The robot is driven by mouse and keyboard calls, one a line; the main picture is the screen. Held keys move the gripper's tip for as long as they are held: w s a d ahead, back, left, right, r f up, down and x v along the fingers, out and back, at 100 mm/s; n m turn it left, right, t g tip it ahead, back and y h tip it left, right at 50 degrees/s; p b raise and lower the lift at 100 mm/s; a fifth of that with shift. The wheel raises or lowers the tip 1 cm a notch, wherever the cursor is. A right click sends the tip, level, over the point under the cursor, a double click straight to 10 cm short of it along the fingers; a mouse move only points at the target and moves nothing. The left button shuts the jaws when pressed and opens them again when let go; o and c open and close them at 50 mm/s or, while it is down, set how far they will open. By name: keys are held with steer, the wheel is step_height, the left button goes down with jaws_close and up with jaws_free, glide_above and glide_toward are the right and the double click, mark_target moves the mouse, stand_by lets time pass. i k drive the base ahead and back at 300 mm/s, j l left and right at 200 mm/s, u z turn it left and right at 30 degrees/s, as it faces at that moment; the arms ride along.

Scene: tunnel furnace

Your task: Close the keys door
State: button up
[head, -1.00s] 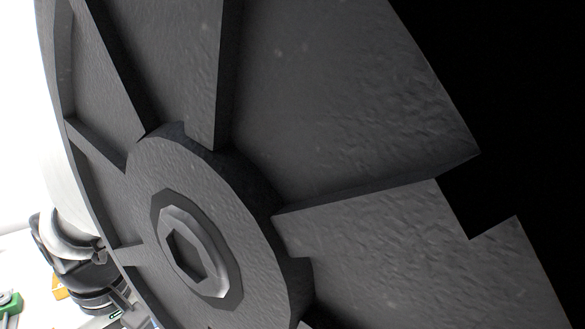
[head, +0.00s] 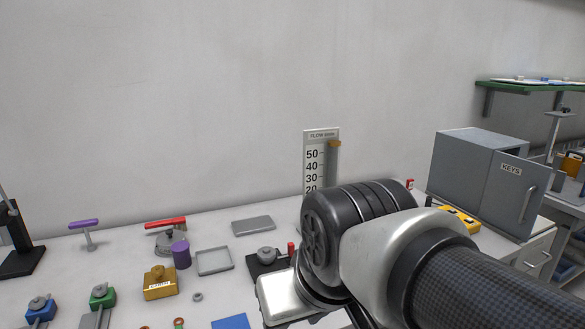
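The keys cabinet (head: 460,168) is a grey box at the right end of the bench. Its door (head: 511,200) bears a KEYS label and a vertical handle (head: 527,205) towards its right side. A dark seam runs between the cabinet body and the door; I cannot tell how far the door stands from shut. My gripper's fingers do not show.
On the bench are a flow scale (head: 320,158), a yellow block (head: 160,283), a purple cylinder (head: 181,254), a grey tray (head: 214,262) and a red-handled valve (head: 166,224). A yellow object (head: 460,219) lies beside the cabinet. A green shelf (head: 530,86) hangs at upper right.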

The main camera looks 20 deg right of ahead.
mark_target(516, 188)
steer(key=k+z, duration=0.1)
steer(key=z, duration=1.65)
steer(key=i+l, duration=0.6)
